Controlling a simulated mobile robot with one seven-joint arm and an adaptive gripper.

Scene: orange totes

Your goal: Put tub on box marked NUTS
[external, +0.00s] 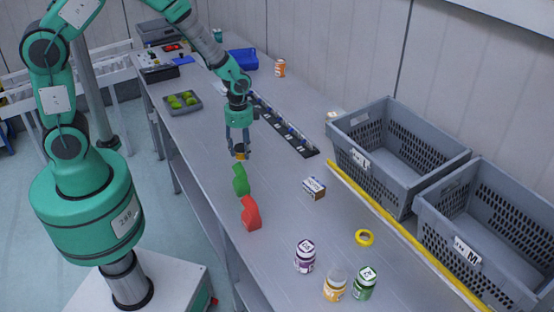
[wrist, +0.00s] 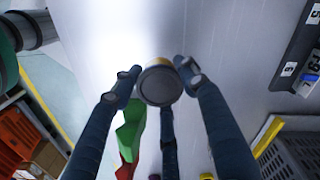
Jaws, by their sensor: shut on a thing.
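My gripper (external: 239,147) is shut on a small round tub (external: 240,154) with a yellow-orange side, above the bench. In the wrist view the tub (wrist: 160,82) shows its round grey end between the blue fingers. I cannot tell its exact height above the bench. A small brown and white box (external: 314,188) lies on the bench, to the right of my gripper and apart from it. It has printing on it, too small to read, so I cannot tell whether it says NUTS.
A green block (external: 240,180) and a red one (external: 251,214) lie just in front of my gripper. Purple (external: 305,257), yellow (external: 335,285) and green (external: 364,284) jars stand at the front. A yellow ring (external: 364,238) lies right. Grey crates (external: 400,165) stand beyond a yellow rail (external: 400,230).

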